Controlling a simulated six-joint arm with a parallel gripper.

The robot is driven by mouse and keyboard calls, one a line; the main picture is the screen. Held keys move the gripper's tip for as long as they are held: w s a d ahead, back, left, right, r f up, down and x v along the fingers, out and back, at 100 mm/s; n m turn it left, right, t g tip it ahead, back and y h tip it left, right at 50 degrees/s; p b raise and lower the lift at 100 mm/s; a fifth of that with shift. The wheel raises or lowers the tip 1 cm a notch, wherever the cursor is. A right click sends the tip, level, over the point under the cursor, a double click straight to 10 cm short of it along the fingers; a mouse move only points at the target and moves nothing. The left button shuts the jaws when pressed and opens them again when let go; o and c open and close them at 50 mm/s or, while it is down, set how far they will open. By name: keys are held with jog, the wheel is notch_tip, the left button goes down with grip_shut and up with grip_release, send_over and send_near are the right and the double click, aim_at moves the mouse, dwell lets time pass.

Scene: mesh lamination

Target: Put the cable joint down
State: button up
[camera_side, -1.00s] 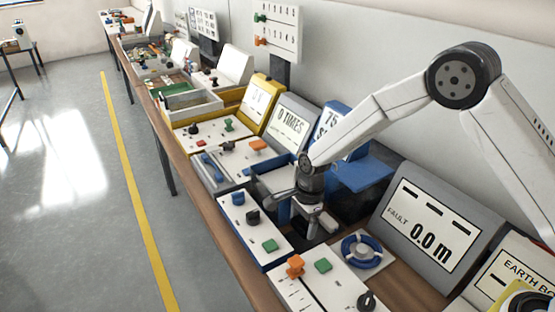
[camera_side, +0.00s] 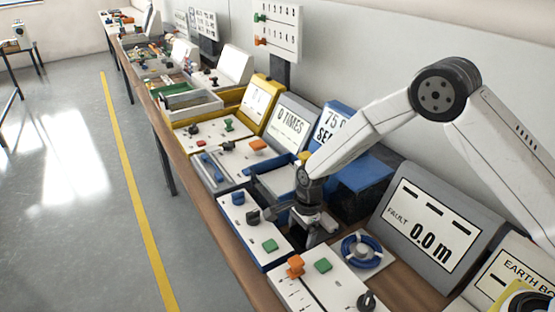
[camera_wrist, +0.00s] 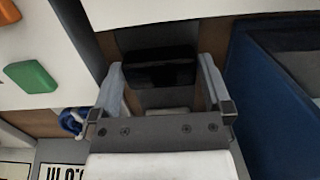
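A dark, near-black block, likely the cable joint (camera_wrist: 158,70), sits between the two fingertips of my gripper (camera_wrist: 160,75) in the wrist view. It spans the whole gap, and both fingers appear to press on its ends. In the side view my gripper (camera_side: 312,220) points down low over the bench, beside the blue-edged control panel. A dark shape shows there under the fingers. Whether the block touches the bench cannot be told.
A dark blue box (camera_side: 360,185) stands behind my gripper. A blue coil (camera_side: 362,250) lies to the right, before the grey fault display (camera_side: 437,228).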

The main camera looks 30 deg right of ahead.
jog(key=shift+r, duration=0.15)
notch_tip(320, 180, up, 12)
jog(key=d, duration=0.1)
jog(key=shift+d, duration=0.25)
dwell(0.5)
dwell(0.5)
jog(key=s+d+n+t, duration=0.1)
jog(key=s+d+n, duration=0.2)
jog(key=s+n, duration=0.3)
jog(key=s+d+r+n+h, duration=0.1)
jog(key=s+d+n, duration=0.2)
jog(key=s+n, duration=0.3)
jog(key=s+d+r+n+t, duration=0.1)
jog(key=s+d+n, duration=0.3)
jog(key=s+n, duration=0.2)
jog(key=shift+s+r+t, duration=0.15)
jog(key=shift+s+t, duration=0.15)
jog(key=shift+s, duration=0.55)
